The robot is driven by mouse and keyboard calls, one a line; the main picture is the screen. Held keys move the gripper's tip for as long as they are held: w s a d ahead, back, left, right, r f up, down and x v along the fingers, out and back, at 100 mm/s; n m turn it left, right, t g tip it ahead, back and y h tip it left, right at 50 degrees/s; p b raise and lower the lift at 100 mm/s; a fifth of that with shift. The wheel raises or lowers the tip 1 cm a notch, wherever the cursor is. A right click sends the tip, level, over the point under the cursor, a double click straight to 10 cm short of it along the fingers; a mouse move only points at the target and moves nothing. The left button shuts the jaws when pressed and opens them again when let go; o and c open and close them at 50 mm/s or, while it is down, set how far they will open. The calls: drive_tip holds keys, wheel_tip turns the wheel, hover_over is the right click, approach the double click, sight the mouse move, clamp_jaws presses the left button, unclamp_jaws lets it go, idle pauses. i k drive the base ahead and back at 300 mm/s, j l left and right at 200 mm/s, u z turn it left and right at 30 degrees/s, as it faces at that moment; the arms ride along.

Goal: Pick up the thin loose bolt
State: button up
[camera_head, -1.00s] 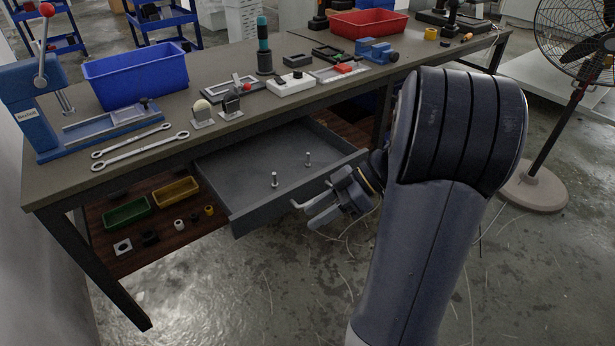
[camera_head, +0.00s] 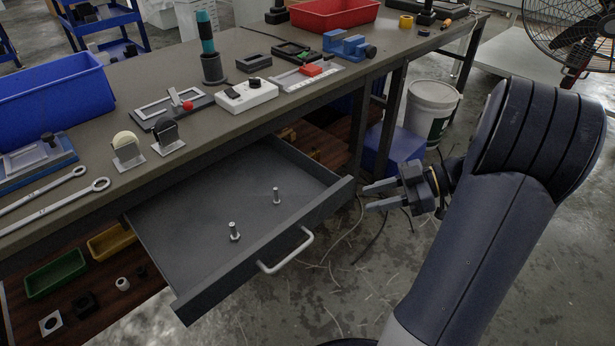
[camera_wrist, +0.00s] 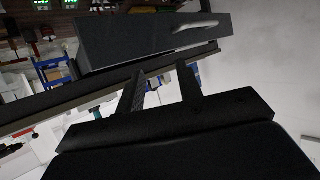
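Two bolts stand upright in the open grey drawer (camera_head: 190,205) under the workbench. The thinner bolt (camera_head: 276,196) is towards the drawer's right side. The thicker bolt (camera_head: 234,232) stands to its left and nearer the front, with a wider base. My gripper (camera_head: 366,197) is outside the drawer, just right of its front corner, with its two fingers apart and nothing between them. The bolts are not visible in the wrist view.
The drawer handle (camera_head: 287,252) sticks out from the drawer front. The workbench top (camera_head: 225,120) overhangs the drawer's back. A white bucket (camera_head: 432,108) and a blue box (camera_head: 396,148) stand beyond my gripper.

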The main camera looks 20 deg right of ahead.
sight(277, 201)
drive_tip(key=i+l+u, duration=0.15)
drive_tip(key=l, duration=0.15)
drive_tip(key=i+l+u, duration=0.25)
drive_tip(key=l+u, duration=0.2)
drive_tip(key=u, duration=0.15)
drive_tip(key=l+u, duration=0.4)
drive_tip(key=i+l+u, duration=0.1)
drive_tip(key=l+u, duration=0.2)
drive_tip(key=u, duration=0.15)
